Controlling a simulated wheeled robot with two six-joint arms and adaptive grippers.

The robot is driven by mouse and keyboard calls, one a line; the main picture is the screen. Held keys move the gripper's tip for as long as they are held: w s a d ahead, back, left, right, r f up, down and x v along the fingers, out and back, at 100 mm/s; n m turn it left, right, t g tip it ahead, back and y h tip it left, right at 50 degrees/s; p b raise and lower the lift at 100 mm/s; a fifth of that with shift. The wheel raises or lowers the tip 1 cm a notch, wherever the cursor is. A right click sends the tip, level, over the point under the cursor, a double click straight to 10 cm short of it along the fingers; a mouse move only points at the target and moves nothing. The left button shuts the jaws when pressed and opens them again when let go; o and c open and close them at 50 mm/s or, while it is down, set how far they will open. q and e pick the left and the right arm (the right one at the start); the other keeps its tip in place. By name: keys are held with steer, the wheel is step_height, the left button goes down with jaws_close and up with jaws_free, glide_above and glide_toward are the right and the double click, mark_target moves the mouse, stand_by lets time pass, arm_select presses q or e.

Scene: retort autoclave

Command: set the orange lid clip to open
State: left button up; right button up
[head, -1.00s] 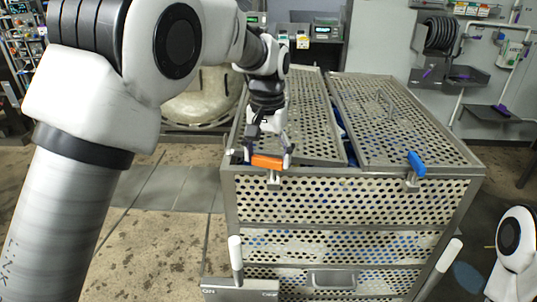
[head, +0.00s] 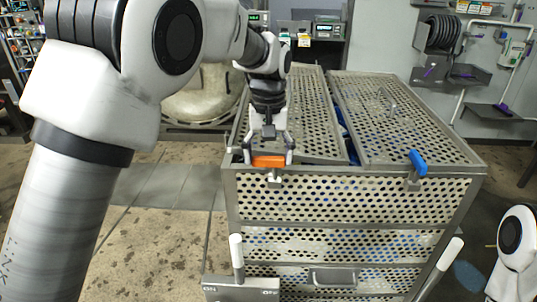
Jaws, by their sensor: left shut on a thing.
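The orange lid clip (head: 268,161) sits at the top front edge of the perforated metal basket, near its left corner, on a small metal bracket. My left gripper (head: 268,155) reaches down to it from behind and is shut on it, with one finger at each end of the clip. The clip lies roughly level across the picture. The left half of the basket's lid (head: 309,120) is behind it, under my arm. My right gripper is out of view; only a part of my right arm shows at the lower right edge.
A blue clip (head: 417,163) is on the basket's front right edge, by the right lid half (head: 395,120). A hose reel (head: 440,35) and shelves are on the back wall. Open floor lies to the left.

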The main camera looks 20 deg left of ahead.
mark_target(268, 157)
arm_select(q)
steer(key=o, duration=1.1)
steer(key=shift+f, duration=0.15)
step_height(268, 157, up, 12)
